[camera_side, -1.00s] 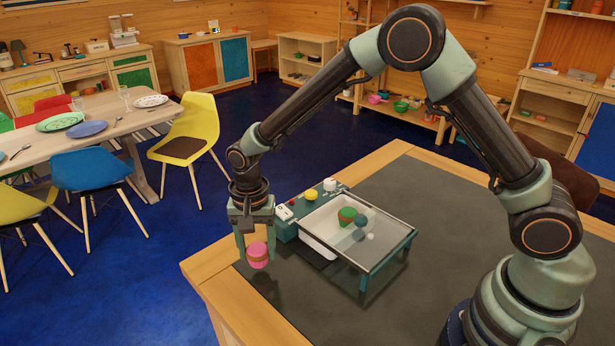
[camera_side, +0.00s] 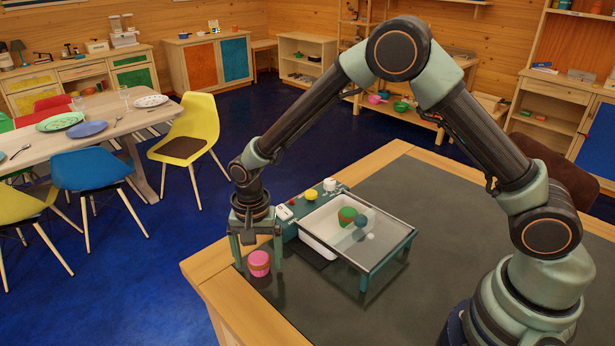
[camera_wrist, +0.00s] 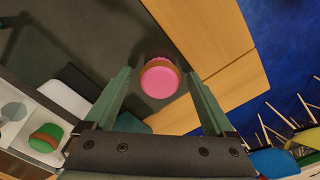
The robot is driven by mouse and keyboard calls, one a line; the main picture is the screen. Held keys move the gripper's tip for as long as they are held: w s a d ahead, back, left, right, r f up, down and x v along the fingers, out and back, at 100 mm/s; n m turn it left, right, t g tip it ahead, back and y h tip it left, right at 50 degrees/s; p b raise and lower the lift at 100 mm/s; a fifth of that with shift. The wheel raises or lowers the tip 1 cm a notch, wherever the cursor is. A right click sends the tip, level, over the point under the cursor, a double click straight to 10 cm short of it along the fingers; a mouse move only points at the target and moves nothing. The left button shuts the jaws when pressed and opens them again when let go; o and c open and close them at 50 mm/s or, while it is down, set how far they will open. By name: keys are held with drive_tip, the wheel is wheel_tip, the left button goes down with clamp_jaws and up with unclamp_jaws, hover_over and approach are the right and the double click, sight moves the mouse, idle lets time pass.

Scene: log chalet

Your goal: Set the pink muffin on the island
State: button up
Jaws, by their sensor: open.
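The pink muffin (camera_side: 259,264), pink with a brown band, stands upright on the dark top of the island (camera_side: 330,313), near its wooden left edge. My gripper (camera_side: 257,262) is open, with one finger on each side of the muffin and gaps between. In the wrist view the muffin (camera_wrist: 159,80) shows from above between the spread fingertips (camera_wrist: 158,75). Its underside is hidden.
A teal machine with a clear-covered white tray (camera_side: 325,229) stands just right of my gripper. It has a green and brown muffin (camera_side: 347,216) and a teal ball-like thing (camera_side: 361,221) inside.

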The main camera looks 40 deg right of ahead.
sight(258, 257)
wheel_tip(258, 257, up, 12)
drive_tip(key=f, duration=0.1)
drive_tip(key=s+d+r+n+t, duration=0.2)
drive_tip(key=s+d+r+n, duration=0.25)
drive_tip(key=d+r, duration=0.5)
drive_tip(key=s+d+r+n+t, duration=0.3)
drive_tip(key=s+d, duration=0.3)
drive_tip(key=s, duration=0.4)
drive_tip(key=shift+d+r+n+t, duration=0.2)
drive_tip(key=shift+d+n+t, duration=0.1)
drive_tip(key=shift+n, duration=0.45)
